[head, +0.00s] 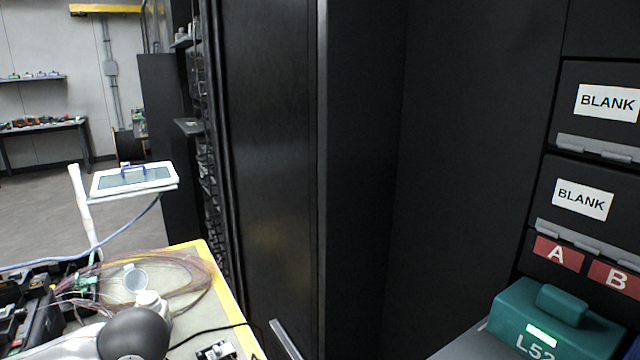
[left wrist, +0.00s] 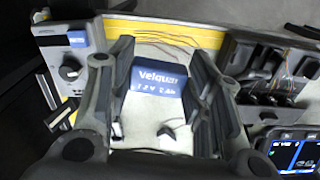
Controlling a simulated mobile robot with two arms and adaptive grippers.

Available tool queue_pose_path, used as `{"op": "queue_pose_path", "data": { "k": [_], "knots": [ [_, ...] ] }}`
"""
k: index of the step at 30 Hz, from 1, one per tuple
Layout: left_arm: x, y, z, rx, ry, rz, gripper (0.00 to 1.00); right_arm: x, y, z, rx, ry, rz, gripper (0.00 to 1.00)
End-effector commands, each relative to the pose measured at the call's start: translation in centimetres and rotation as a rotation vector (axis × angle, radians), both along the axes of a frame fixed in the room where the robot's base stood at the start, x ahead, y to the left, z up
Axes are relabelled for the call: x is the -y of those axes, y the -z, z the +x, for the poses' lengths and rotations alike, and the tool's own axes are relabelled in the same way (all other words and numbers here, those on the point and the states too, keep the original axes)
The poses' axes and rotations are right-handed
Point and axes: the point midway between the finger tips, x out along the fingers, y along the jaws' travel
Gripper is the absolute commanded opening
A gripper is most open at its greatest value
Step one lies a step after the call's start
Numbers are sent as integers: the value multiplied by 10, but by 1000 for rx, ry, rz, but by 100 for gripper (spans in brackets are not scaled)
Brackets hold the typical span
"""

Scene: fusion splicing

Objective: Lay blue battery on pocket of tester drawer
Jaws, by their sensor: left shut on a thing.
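My left gripper (left wrist: 160,95) shows in the left wrist view, its dark fingers on either side of a blue battery (left wrist: 158,78) with white lettering. The gripper is shut on this battery, above a pale work surface. In the head view only a dark rounded part and pale links of my left arm show at the lower left; the fingers and the blue battery are out of sight there. A device with a dark knob and a small display (left wrist: 72,65) stands at the left of the wrist view. I cannot make out the tester drawer's pocket. My right gripper is not in view.
A teal block marked L52 (head: 548,325) sits at the lower right by red A and B labels (head: 558,254). A tall black cabinet (head: 265,180) fills the middle. The yellow-edged bench (head: 222,290) holds loose fibres and a black cable. A screened device (left wrist: 297,155) stands lower right.

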Motion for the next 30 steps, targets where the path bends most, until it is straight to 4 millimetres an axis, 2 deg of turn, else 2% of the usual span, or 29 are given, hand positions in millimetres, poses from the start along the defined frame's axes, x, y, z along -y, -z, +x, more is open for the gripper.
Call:
{"op": "queue_pose_path", "data": {
  "k": [6,11,30],
  "knots": [
    [10,-1,-3,2,308,-2,21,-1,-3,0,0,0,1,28],
    [13,0,-4,3,422,-2,21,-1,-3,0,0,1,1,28],
    [13,0,-4,2,437,-2,21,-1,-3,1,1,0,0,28]
  ]
}}
